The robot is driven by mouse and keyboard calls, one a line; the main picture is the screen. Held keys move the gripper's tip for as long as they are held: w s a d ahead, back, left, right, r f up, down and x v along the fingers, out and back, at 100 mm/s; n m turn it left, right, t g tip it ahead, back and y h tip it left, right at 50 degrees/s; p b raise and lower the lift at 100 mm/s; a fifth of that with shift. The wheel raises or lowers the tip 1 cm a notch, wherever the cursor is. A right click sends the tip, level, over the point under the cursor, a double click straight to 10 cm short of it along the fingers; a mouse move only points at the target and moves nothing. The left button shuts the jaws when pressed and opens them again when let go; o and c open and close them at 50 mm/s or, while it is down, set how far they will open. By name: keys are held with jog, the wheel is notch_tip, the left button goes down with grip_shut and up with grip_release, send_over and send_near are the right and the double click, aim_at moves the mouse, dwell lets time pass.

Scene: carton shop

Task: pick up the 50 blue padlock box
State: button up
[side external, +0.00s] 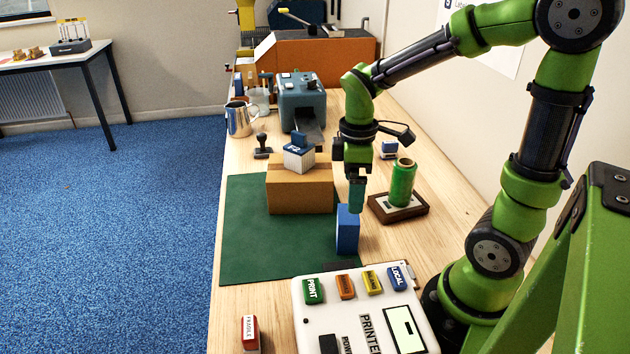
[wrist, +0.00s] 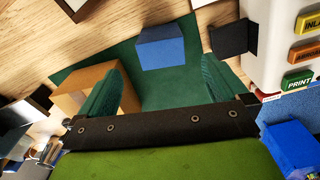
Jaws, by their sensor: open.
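A plain blue box (side external: 347,230) stands upright on the green mat (side external: 250,235) near its right edge. No padlock mark or number can be read on it. My gripper (side external: 356,207) points down just above and slightly behind this box in the side view. In the wrist view the open fingers (wrist: 160,68) have the blue box (wrist: 160,50) beyond and between their tips, with nothing held. A blue-and-white block (side external: 299,158) with a blue top sits on a brown carton (side external: 300,196); its marking is too small to read.
A label printer (side external: 335,285) with coloured buttons is close in front of the blue box. A green roll (side external: 402,183) on a dark-edged stand is to the right. A red block (side external: 249,333) is at the front left. The mat's left part is clear.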

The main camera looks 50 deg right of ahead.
aim_at(347, 231)
notch_tip(347, 231, down, 8)
jog(key=shift+r, duration=0.1)
jog(key=f, duration=0.5)
jog(key=shift+w+a, duration=0.2)
jog(key=shift+w, duration=0.05)
